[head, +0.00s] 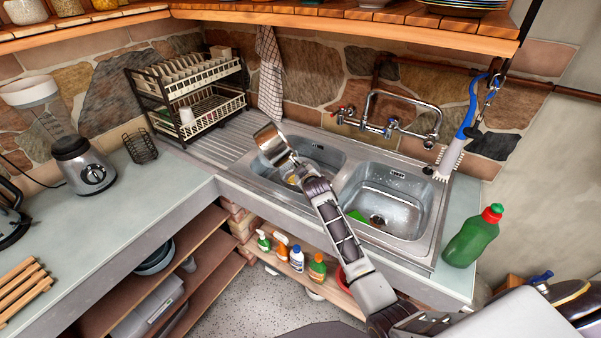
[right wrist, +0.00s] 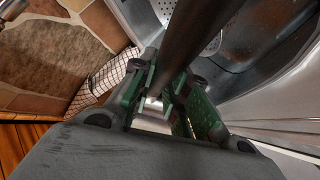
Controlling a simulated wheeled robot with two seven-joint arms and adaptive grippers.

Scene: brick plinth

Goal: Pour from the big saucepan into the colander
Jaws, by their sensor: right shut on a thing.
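The big saucepan (head: 270,140) is a shiny silver pan, raised over the left sink basin and tilted on its side in the head view. My right gripper (head: 292,164) is over that basin. In the right wrist view my right gripper (right wrist: 160,98) has its green-padded fingers shut on the saucepan's dark brown handle (right wrist: 192,42). The colander (right wrist: 211,45) shows as perforated metal behind the handle in the right wrist view. It lies low in the left basin and is mostly hidden by my arm and the pan in the head view. My left gripper is out of view.
The right basin (head: 390,205) holds a green item (head: 357,215). A tap (head: 392,125) stands behind the basins. A dish rack (head: 190,95) is at the left, with a checked towel (head: 268,75) hanging beside it. A green bottle (head: 473,237) stands on the right counter.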

